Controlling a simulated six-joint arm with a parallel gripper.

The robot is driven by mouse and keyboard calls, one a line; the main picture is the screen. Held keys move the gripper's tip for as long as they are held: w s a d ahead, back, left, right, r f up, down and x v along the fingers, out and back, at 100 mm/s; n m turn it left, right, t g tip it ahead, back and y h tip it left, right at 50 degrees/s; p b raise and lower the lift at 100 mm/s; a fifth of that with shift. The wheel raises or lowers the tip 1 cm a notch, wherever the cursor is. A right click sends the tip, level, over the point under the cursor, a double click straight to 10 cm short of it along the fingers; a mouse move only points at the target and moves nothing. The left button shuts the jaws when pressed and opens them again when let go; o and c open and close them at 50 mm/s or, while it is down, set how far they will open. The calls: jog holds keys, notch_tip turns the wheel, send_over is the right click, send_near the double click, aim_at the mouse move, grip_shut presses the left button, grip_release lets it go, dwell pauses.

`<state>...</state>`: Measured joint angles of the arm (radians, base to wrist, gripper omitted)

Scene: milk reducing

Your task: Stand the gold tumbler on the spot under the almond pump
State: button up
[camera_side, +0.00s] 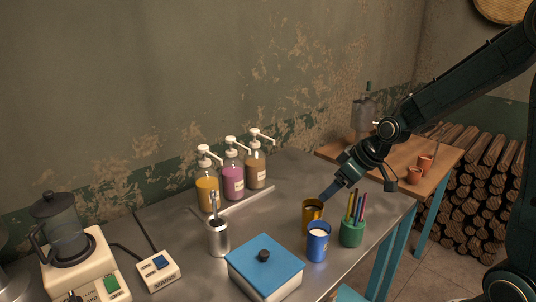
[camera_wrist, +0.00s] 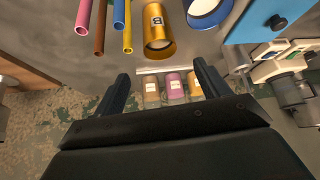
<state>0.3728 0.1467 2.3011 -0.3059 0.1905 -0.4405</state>
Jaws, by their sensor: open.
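The gold tumbler (camera_side: 312,217) stands upright on the grey metal table; in the wrist view it (camera_wrist: 156,22) bears a pale label with a dark mark and something pale shows in its mouth. My gripper (camera_side: 328,195) is open and empty, just above and beside the tumbler's rim on its right. In the wrist view the jaws (camera_wrist: 163,84) are spread, with the tumbler beyond them. Three pump bottles stand at the back: yellow (camera_side: 207,194), pink (camera_side: 233,182) and tan (camera_side: 256,173). Their labels are too small to read, so I cannot tell which is almond.
A blue cup (camera_side: 318,246) with white contents stands close in front of the tumbler. A green pen holder (camera_side: 351,234) is close on its right. A blue-lidded box (camera_side: 264,267) and a steel utensil pot (camera_side: 217,240) stand left. A low strip (camera_side: 240,203) runs before the bottles.

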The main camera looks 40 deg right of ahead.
dwell(0.5)
jog(key=s+a+r, duration=0.2)
jog(key=s+r, duration=0.1)
jog(key=s, duration=0.4)
jog(key=s+a+r+m+h, duration=0.1)
jog(key=s+a+r, duration=0.1)
jog(key=s+r, duration=0.2)
jog(key=s+a+r+m, duration=0.1)
jog(key=s+a+r, duration=0.2)
jog(key=s, duration=0.6)
jog(key=shift+s+r+g, duration=0.3)
jog(key=shift+r+g, duration=0.1)
jog(key=shift+r, duration=0.3)
jog(key=shift+o, duration=0.3)
jog(key=shift+s, duration=0.55)
jog(key=shift+o, duration=0.2)
jog(key=shift+w, duration=0.1)
